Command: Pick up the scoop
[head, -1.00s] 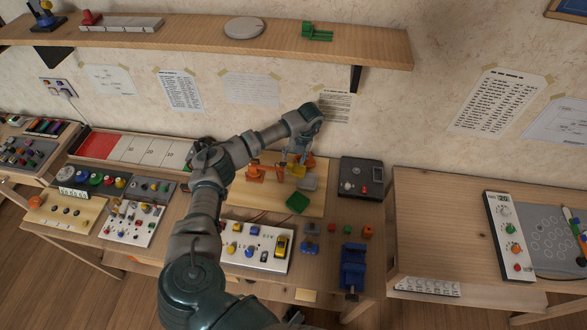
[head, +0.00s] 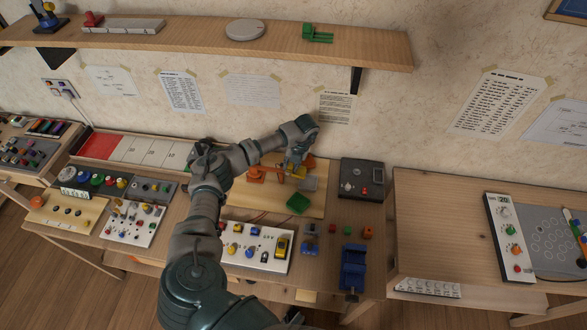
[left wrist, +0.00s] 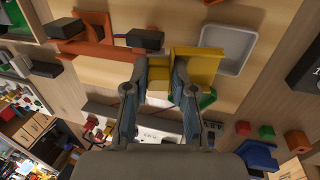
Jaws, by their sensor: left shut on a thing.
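A yellow piece, which looks like the scoop (left wrist: 195,64), is between the fingers of my left gripper (left wrist: 160,88) in the left wrist view. The gripper is shut on it. In the head view my left gripper (head: 294,160) reaches down over the light wooden board, and a bit of the yellow scoop (head: 298,173) shows below the fingers. The fingers and wrist hide part of it, and I cannot tell whether it touches the board. My right gripper is not in view.
Beside the scoop are an orange stand (head: 256,174), a grey tray (head: 308,184) and a green block (head: 298,202). A dark box (head: 362,178) stands to the right. A blue vise-like piece (head: 353,267) is at the front. A shelf (head: 200,36) runs above.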

